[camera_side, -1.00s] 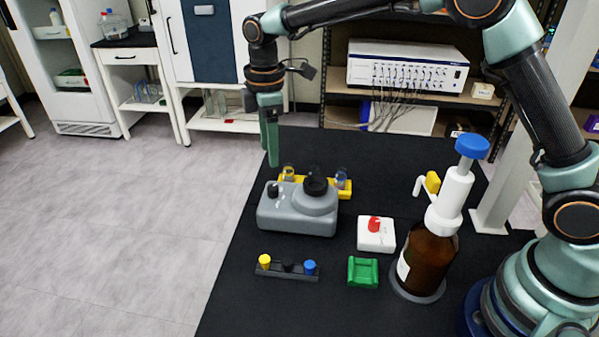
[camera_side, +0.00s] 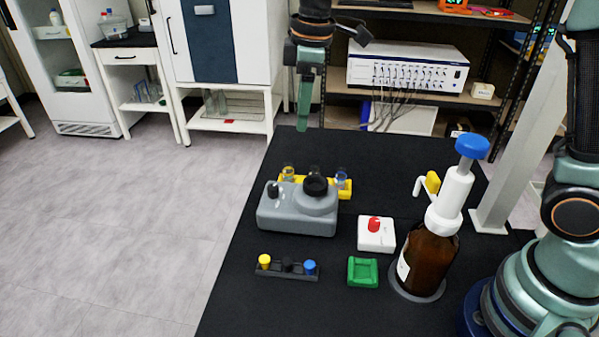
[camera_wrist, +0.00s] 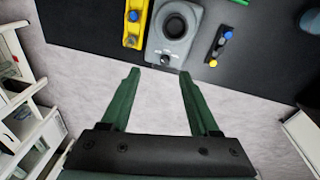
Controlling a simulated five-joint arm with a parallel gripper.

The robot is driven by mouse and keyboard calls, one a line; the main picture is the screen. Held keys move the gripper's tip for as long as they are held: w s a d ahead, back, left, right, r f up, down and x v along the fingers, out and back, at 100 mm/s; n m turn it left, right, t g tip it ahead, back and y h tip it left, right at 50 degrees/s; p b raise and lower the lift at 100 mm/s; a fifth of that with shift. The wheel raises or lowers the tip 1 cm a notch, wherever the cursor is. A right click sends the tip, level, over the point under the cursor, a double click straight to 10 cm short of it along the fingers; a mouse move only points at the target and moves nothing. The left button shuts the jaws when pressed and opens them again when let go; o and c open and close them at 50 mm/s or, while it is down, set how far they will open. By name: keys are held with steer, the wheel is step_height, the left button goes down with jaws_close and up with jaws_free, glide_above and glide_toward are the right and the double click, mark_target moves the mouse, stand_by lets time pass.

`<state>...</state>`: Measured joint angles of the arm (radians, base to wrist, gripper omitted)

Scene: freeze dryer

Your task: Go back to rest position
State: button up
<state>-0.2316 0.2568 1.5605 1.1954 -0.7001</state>
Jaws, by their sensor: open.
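My gripper (camera_side: 303,112) hangs pointing down above the back edge of the black table, clear of everything. In the wrist view its two green fingers (camera_wrist: 160,78) are spread apart with nothing between them. Only one finger shows clearly in the side view. The nearest things are a grey vortex mixer (camera_side: 292,212) with a black cup on top and a yellow rack (camera_side: 346,190) behind it, holding several small vials. The mixer (camera_wrist: 170,42) and the yellow rack (camera_wrist: 133,30) also show beyond the fingertips in the wrist view.
A dark cap rack (camera_side: 287,271) with yellow, black and blue caps, a green holder (camera_side: 362,272), a white box with a red knob (camera_side: 376,235) and a brown dispenser bottle (camera_side: 428,262) stand on the table. The table's (camera_side: 240,300) left front is bare. Shelves stand behind.

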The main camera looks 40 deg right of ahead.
steer(key=s+d+m+t, duration=0.2)
steer(key=s+d+m, duration=0.3)
steer(key=s, duration=0.3)
steer(key=s+d+m+t, duration=0.2)
steer(key=s+d+m, duration=0.3)
steer(key=s, duration=0.2)
steer(key=shift+s+d+r+m, duration=0.25)
steer(key=shift+s+m, duration=0.05)
steer(key=shift+s, duration=0.1)
